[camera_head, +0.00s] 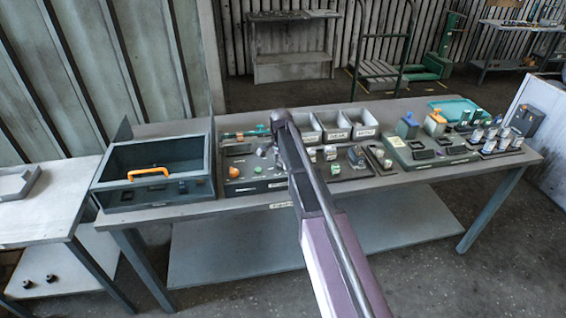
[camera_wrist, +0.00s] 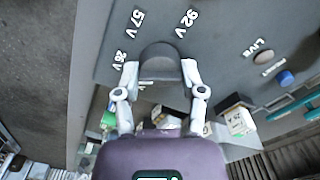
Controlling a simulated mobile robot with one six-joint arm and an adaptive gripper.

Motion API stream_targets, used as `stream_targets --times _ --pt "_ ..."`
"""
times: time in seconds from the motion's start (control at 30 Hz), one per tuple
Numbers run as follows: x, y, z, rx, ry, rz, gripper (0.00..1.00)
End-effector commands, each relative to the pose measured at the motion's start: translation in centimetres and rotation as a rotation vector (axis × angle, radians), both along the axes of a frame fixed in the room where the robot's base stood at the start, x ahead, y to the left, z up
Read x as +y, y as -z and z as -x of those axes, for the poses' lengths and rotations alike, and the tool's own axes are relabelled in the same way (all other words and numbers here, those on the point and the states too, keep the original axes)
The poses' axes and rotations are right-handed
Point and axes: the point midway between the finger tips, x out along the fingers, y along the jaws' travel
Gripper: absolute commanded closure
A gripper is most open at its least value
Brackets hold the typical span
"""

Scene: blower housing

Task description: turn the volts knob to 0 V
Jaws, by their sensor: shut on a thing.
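The volts knob (camera_wrist: 160,61) is a dark, rounded knob on a grey panel (camera_wrist: 215,60) in the wrist view. My gripper (camera_wrist: 160,74) has one pale finger on each side of the knob and is shut on it. White marks for 57 V, 92 V and 26 V stand around the knob, turned in the picture. I cannot see a 0 V mark or make out where the knob points. In the head view my arm covers the middle of the workbench (camera_head: 170,210), and I cannot make out the knob there.
In the wrist view a blue button (camera_wrist: 286,78) and a LIVE label lie right of the knob. In the head view a dark open box (camera_head: 155,170) with an orange handle stands at the left. Grey bins (camera_head: 362,122) and several small parts crowd the bench right of my arm.

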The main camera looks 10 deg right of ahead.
Motion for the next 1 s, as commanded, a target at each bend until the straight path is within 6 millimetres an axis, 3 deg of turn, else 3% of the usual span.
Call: stream_targets --times 1.0 --pt "0.23 0.05 0.4 0.007 -0.211 -0.006 0.96"
